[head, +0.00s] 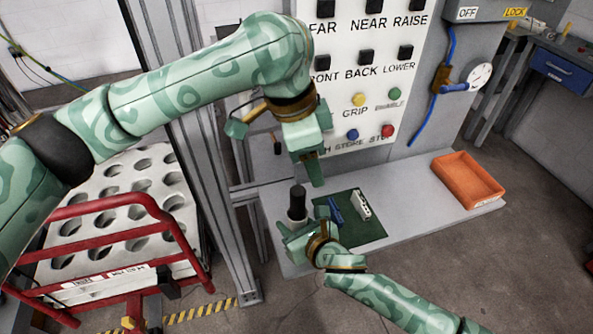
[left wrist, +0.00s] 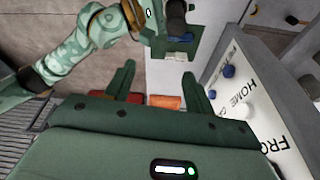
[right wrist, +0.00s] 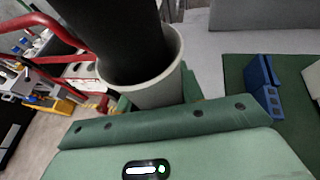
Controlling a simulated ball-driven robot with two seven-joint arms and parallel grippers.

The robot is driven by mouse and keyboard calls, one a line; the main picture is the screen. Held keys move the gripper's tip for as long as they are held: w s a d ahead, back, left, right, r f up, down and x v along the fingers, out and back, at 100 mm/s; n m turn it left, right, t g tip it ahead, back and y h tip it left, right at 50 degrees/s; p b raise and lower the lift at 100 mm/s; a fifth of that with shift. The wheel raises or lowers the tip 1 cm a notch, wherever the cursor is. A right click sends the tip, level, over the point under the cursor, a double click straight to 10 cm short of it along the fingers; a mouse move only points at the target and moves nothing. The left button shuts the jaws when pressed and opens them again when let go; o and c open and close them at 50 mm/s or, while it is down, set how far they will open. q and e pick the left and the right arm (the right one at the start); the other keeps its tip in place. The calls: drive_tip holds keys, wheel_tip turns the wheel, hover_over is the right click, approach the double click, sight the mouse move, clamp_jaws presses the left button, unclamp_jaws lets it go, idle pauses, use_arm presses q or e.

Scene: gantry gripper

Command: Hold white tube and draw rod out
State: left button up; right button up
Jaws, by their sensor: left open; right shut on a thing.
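The white tube (right wrist: 155,88) stands upright at the shelf's front left, with the dark rod (right wrist: 115,40) inside it. In the head view the rod (head: 297,203) sticks up from the tube's mouth, while the tube is mostly hidden by my right gripper. My right gripper (head: 297,234) is shut on the tube. My left gripper (head: 308,163) is open and empty, above the rod and apart from it. In the left wrist view its two fingers are spread (left wrist: 160,88), and the rod (left wrist: 176,20) shows beyond them near the top.
A green mat (head: 372,228) with a blue item (head: 335,209) and a white block (head: 361,205) lies right of the tube. An orange bin (head: 467,180) stands at the shelf's right. A button panel (head: 365,90) rises behind, with a metal post (head: 215,190) on the left.

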sight(296, 189)
use_arm(q)
drive_tip(key=f+y, duration=0.1)
drive_tip(key=w+a+f+y, duration=0.1)
drive_tip(key=a+f+y, duration=0.1)
drive_tip(key=shift+w+a+f+g, duration=0.25)
drive_tip(key=shift+f+g, duration=0.05)
use_arm(e)
drive_tip(key=shift+a, duration=0.1)
use_arm(q)
wheel_tip(296, 189, down, 11)
drive_tip(key=shift+d+r, duration=0.1)
clamp_jaws()
drive_tip(key=shift+r, duration=1.6)
